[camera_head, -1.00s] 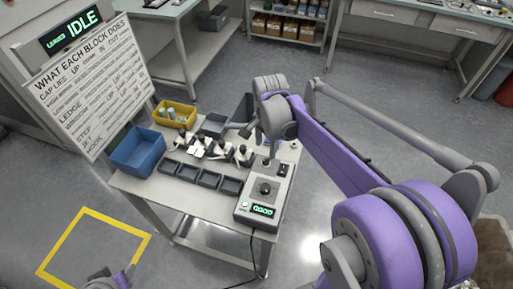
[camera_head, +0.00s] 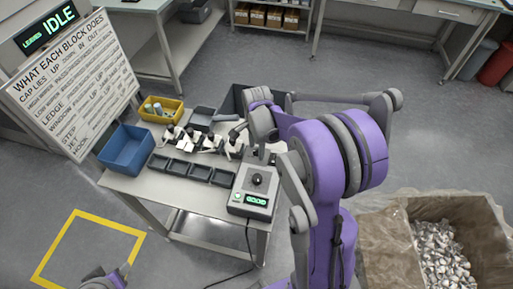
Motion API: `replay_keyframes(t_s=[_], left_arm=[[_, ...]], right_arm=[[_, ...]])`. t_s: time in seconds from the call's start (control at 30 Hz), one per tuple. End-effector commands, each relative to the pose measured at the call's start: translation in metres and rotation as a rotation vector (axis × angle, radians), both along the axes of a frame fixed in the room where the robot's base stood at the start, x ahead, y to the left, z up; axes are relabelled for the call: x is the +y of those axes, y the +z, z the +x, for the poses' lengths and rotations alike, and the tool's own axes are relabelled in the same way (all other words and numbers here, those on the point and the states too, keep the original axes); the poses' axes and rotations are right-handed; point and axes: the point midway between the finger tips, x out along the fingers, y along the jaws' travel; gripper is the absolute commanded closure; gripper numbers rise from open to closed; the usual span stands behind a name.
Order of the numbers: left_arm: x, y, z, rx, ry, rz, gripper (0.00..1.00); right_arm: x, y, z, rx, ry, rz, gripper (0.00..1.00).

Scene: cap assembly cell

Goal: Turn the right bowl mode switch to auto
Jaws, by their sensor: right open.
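A grey control box (camera_head: 251,192) stands at the right front of the small table. On its top is a round dark knob (camera_head: 257,179), and on its front a lit green display (camera_head: 256,200). No label is readable, so I cannot tell whether this knob is the right bowl mode switch. My right gripper (camera_head: 266,153) is open, pointing down just behind the box, small and partly hidden by my wrist and arm. I cannot tell whether it touches anything. Part of my left arm's end (camera_head: 105,279) shows at the bottom left, cut off by the frame edge.
Dark trays (camera_head: 190,170) line the table, with several small white-and-black fixtures (camera_head: 201,138) behind them. A blue bin (camera_head: 126,149) and a yellow bin (camera_head: 161,110) stand at the left. A sign board (camera_head: 72,84) reads what each block does. A large box of metal parts (camera_head: 442,255) stands at right.

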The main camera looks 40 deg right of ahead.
Motion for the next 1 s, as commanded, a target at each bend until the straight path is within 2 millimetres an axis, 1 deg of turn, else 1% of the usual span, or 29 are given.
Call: replay_keyframes(t_s=[0.3, 0.67, 1.0], left_arm=[[0.0, 0.0, 0.0, 0.0, 0.0, 0.0, 0.5], [0.0, 0.0, 0.0, 0.0, 0.0, 0.0, 0.5], [0.0, -0.0017, -0.0008, 0.002, 0.0, 0.0, 0.5]], right_arm=[[0.0002, -0.0026, 0.0003, -0.001, 0.001, 0.0, 0.35], [0.0001, -0.0024, 0.0002, -0.001, 0.001, 0.0, 1.0], [0.0001, -0.0027, 0.0, 0.0, 0.018, 0.0, 1.0]])
